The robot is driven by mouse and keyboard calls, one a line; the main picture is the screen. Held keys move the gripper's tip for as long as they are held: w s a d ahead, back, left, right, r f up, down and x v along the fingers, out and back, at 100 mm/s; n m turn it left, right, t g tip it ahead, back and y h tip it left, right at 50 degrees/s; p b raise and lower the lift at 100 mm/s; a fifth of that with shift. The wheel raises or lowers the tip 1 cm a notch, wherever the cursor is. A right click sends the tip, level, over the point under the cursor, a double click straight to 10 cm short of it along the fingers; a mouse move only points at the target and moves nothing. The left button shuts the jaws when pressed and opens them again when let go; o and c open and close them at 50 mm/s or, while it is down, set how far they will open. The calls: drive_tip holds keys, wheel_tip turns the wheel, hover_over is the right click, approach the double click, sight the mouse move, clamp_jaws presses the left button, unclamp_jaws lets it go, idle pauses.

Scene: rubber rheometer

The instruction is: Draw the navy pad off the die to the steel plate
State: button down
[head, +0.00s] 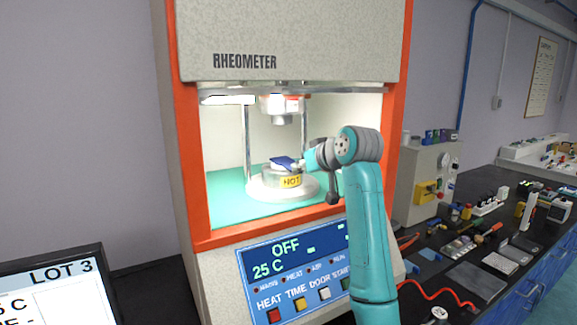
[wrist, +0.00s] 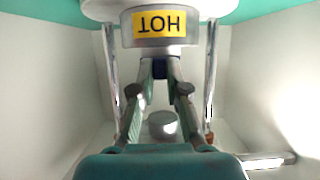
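The navy pad (head: 282,162) is at the top of the round metal die (head: 284,179), which carries a yellow HOT label, inside the rheometer chamber. My gripper (head: 299,162) reaches in from the right. In the wrist view, which shows the scene upside down, both fingers (wrist: 161,67) close in on the navy pad (wrist: 160,70), with the die (wrist: 195,38) just beyond. Whether the pad touches the die is unclear. A flat grey plate (head: 475,282), which looks like the steel plate, lies on the black bench at right.
The orange chamber frame (head: 394,130) surrounds the opening. Metal posts (head: 247,145) stand beside the die, and an upper die (head: 281,108) hangs above it. The bench right of the machine is crowded with small parts. A screen (head: 55,290) stands at lower left.

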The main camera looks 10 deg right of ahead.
drive_tip(key=shift+r, duration=0.3)
drive_tip(key=shift+r, duration=0.2)
idle(0.3)
drive_tip(key=shift+g, duration=0.4)
drive_tip(key=shift+r, duration=0.15)
drive_tip(key=shift+r, duration=0.45)
drive_tip(key=s+d, duration=0.3)
drive_tip(key=s, duration=0.6)
drive_tip(key=s+d, duration=0.3)
drive_tip(key=s, duration=0.7)
idle(2.2)
